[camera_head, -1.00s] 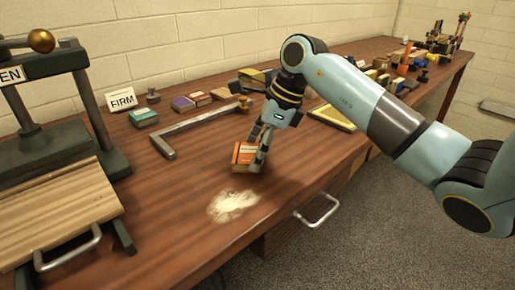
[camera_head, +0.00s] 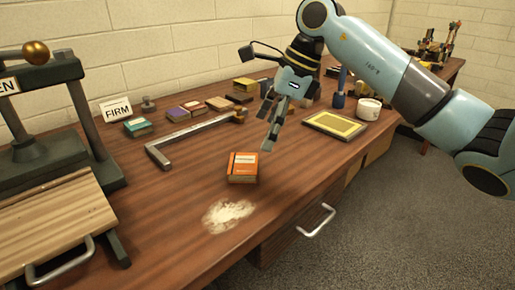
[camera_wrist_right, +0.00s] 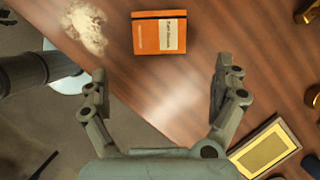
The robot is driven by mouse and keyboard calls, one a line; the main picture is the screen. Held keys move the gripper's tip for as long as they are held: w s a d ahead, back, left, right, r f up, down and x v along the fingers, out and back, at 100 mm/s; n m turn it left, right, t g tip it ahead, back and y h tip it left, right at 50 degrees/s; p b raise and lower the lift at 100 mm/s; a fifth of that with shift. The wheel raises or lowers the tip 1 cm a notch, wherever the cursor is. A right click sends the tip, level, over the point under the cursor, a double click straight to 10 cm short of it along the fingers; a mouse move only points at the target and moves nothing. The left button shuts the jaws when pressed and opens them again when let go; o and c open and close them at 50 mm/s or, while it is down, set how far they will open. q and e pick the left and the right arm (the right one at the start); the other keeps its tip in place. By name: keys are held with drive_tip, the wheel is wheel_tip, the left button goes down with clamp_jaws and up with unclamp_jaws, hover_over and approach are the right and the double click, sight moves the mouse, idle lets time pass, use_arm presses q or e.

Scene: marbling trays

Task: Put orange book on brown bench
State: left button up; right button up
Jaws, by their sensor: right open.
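The orange book (camera_head: 243,168) lies flat on the brown bench (camera_head: 165,215), near its front edge and just behind a pale powder patch. In the right wrist view the book (camera_wrist_right: 160,35) lies beyond the fingertips, with clear space between it and both fingers. My right gripper (camera_head: 268,132) is open and empty, above the bench and up to the right of the book; its spread fingers also show in the right wrist view (camera_wrist_right: 160,72). My left gripper is not in view.
A metal L-shaped square (camera_head: 180,147) lies behind the book. A yellow-panelled frame (camera_head: 335,124) and a white pot (camera_head: 368,110) are to the right. A press (camera_head: 45,130) stands at left. The pale powder patch (camera_head: 229,215) lies in front.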

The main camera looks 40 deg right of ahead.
drive_tip(key=v, duration=0.3)
drive_tip(key=shift+s+r, duration=0.1)
drive_tip(key=shift+r, duration=0.25)
